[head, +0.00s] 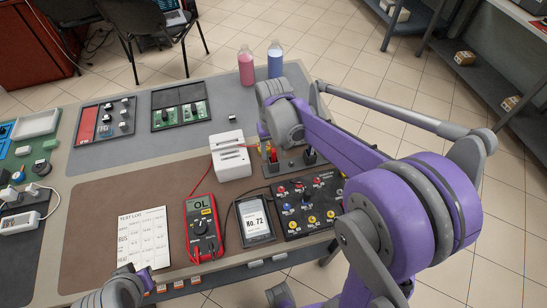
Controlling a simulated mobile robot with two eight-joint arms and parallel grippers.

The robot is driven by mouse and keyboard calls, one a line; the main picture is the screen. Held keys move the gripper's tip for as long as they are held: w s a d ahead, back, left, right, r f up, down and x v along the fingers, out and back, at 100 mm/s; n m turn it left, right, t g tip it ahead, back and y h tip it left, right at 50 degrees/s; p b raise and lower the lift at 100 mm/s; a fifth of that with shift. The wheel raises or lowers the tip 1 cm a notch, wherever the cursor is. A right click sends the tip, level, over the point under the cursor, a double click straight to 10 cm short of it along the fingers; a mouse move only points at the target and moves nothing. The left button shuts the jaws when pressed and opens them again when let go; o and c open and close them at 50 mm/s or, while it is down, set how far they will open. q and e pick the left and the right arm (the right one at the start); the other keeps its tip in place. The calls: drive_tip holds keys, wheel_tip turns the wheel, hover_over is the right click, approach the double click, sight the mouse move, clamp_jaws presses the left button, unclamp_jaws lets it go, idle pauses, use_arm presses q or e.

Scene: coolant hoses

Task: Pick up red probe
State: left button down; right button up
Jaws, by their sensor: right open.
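The red probe (273,156) stands upright in a dark grey probe holder (288,168), behind the panel of coloured jacks. Its upper part is hidden by my right wrist. A black probe (310,156) stands at the holder's right end. My right gripper (270,147) points down from above at the red probe, open; the wrist hides much of its fingers, and I cannot tell whether they touch the probe. The red multimeter (203,228) reads "OL" and has a red lead running up from it. Part of my left arm shows at the bottom left, its gripper not visible.
A white slotted block (230,155) stands close left of the holder. The jack panel (306,205) and a "No. 72" device (255,219) lie in front. Pink (246,67) and blue (275,60) bottles stand behind. The grey mat (170,150) has free room.

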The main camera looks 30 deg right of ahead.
drive_tip(key=shift+f, duration=0.5)
drive_tip(key=shift+c, duration=0.2)
clamp_jaws()
wheel_tip(320, 180, up, 10)
drive_tip(key=shift+r+p, duration=0.1)
drive_tip(key=shift+p, duration=0.2)
